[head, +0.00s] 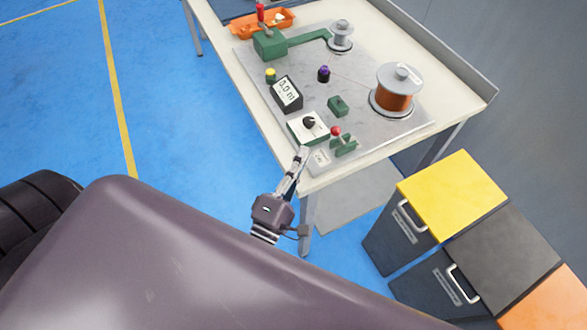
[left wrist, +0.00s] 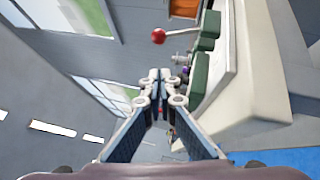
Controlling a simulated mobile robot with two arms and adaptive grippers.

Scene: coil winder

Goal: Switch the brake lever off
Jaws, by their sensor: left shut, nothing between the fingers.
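The lever with a red ball knob (head: 336,131) stands at the near corner of the grey machine plate, beside green brackets (head: 346,146). I take it to be the brake lever. In the left wrist view its red ball (left wrist: 158,35) shows above my fingertips, with the rod running right toward the green parts (left wrist: 203,65). My left gripper (head: 301,154) is shut and empty, near the table's front edge, just short of the lever and apart from it. Its closed fingertips also show in the left wrist view (left wrist: 161,78). My right gripper is not in view.
A white box with a black knob (head: 309,124) and a display (head: 286,92) sit left of the lever. A copper spool (head: 395,92) stands to the right. A red-handled green unit (head: 269,42) is farther back. Yellow (head: 452,195) and black (head: 505,250) bins stand right of the table.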

